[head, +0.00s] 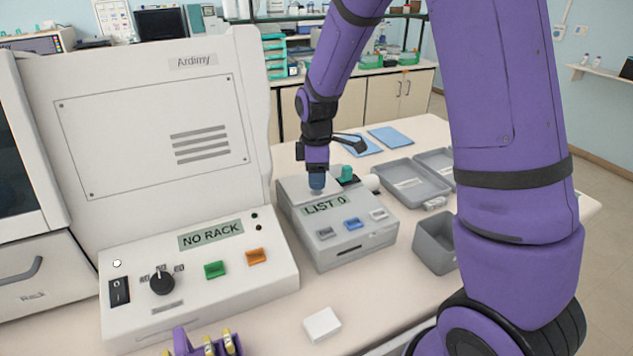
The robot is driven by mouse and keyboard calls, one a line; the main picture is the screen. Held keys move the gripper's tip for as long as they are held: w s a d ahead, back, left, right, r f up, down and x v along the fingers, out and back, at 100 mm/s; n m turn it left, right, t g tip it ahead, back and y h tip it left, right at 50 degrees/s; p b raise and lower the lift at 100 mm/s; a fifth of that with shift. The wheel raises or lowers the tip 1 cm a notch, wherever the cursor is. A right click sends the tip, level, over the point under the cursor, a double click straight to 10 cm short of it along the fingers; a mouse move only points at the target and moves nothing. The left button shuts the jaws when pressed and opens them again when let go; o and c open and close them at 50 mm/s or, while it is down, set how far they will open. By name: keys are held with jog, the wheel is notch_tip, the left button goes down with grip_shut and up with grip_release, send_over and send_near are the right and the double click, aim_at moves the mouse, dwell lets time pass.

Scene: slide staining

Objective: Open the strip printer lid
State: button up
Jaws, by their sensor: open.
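The strip printer (336,245) is a grey box in the middle of the head view, with a display reading "LIST 0" and several buttons on its sloped front. Its pale lid (295,188) lies flat on top and looks closed. My gripper (317,186) points down over the lid, open, with its tips at or just above the lid; I cannot tell whether they touch. The arm's end hides part of the lid and its back edge.
A large "NO RACK" machine (150,140) stands close on the left. Grey trays (408,197) and a grey bin (432,243) are to the right. A teal-topped item (347,173) sits behind the printer. A white block (322,324) lies in front.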

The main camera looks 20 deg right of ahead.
jog(key=shift+f, duration=1.05)
grip_shut()
jog(key=shift+r, duration=0.1)
